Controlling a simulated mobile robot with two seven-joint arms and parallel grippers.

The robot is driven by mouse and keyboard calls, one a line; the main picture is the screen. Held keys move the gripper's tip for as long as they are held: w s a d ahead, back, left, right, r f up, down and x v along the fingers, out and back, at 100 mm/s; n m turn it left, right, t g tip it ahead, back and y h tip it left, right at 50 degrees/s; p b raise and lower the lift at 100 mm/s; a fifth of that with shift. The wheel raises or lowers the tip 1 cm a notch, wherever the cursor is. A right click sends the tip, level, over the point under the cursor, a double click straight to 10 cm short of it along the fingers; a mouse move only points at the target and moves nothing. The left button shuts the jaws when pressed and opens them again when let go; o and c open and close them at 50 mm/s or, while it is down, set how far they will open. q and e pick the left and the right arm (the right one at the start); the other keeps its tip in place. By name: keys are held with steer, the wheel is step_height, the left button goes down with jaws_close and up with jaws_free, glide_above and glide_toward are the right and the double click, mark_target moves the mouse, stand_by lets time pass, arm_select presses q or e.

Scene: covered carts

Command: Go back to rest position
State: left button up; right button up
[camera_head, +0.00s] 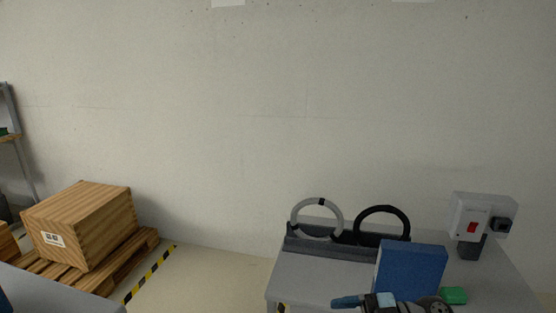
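A blue and dark jointed part at the bottom edge, in front of the blue box, looks like my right gripper (365,301). It points left over the grey table (312,278). It is cut off by the picture edge, and I cannot tell whether it is open or shut or holds anything. My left gripper is not in view.
A blue box (411,268) stands on the table, with a light ring (297,220) and a black ring (406,222) behind. A grey switch box (471,218) and a green block (453,296) are right. A wooden crate (88,222) sits on a pallet left.

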steer(key=s+d+f+m+t+h, duration=0.1)
steer(key=d+f+m+t+h, duration=0.2)
steer(key=f+m+t+h, duration=0.35)
steer(key=s+d+f+m+t+h, duration=0.1)
steer(key=d+f+m+t+h, duration=0.15)
steer(key=f+m+t, duration=0.7)
steer(key=s+d+f+m+g+h, duration=0.1)
steer(key=s+f+m+g+h, duration=0.35)
steer(key=s+f, duration=0.7)
step_height(320, 180, up, 12)
steer(key=s+d+p, duration=0.1)
steer(key=p, duration=1.2)
steer(key=shift+s+f+h, duration=0.2)
steer(key=shift+s+h, duration=0.2)
steer(key=shift+h, duration=0.05)
